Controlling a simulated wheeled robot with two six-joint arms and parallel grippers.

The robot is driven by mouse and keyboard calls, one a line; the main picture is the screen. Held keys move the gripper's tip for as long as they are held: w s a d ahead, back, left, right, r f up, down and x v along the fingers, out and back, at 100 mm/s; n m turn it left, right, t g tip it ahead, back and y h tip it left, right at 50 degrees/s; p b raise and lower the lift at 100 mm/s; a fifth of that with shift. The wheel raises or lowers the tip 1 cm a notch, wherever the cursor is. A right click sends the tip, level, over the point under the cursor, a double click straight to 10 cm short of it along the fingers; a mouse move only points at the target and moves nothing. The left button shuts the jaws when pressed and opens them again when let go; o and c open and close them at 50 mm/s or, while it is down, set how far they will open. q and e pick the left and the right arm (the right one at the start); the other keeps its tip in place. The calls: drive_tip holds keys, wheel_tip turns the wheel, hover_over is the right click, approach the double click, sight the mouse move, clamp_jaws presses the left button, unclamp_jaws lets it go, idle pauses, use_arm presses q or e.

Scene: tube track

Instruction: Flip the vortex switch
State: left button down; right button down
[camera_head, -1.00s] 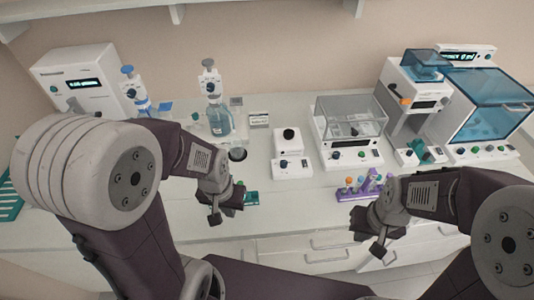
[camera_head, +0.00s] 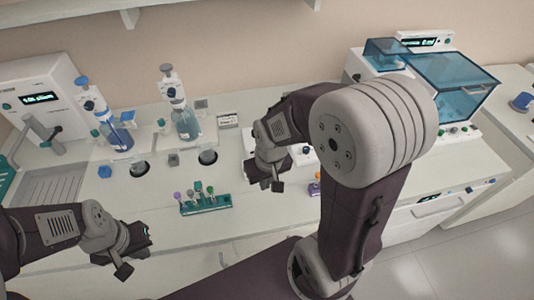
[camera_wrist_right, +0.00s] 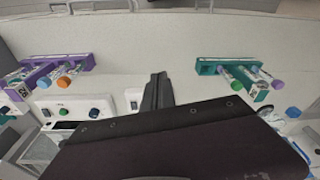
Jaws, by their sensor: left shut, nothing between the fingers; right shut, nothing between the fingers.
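The vortex mixer (camera_head: 302,154) is a small white box with a dark knob, mostly hidden behind my right arm in the head view. In the wrist view a white box with a dark knob (camera_wrist_right: 134,99), which looks like the mixer, shows just left of my fingers. My right gripper (camera_head: 265,184) is shut and empty, in front and to the left of the mixer; its fingers (camera_wrist_right: 158,91) point toward the bench in the wrist view. I cannot tell whether they touch anything. My left gripper (camera_head: 135,255) is shut and empty at the bench's front left.
A teal tube rack (camera_head: 206,204) lies left of my right gripper. A purple rack (camera_wrist_right: 55,69) is on the other side, mostly hidden in the head view. A blue-lidded cabinet (camera_head: 455,85) is at the back right.

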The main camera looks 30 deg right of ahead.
drive_tip(key=w+d+r+m+t+h, duration=0.1)
drive_tip(key=w+d+r, duration=0.3)
drive_tip(key=w+d, duration=0.6)
drive_tip(key=shift+w+r+m+p, duration=0.2)
drive_tip(key=shift+w+m+p, duration=0.15)
drive_tip(key=shift+w+m, duration=0.4)
drive_tip(key=shift+s, duration=0.1)
drive_tip(key=p+x, duration=0.1)
drive_tip(key=x, duration=1.1)
drive_tip(key=shift+f, duration=0.35)
drive_tip(key=shift+s+a, duration=0.25)
drive_tip(key=shift+s, duration=0.6)
drive_tip(key=shift+r, duration=0.15)
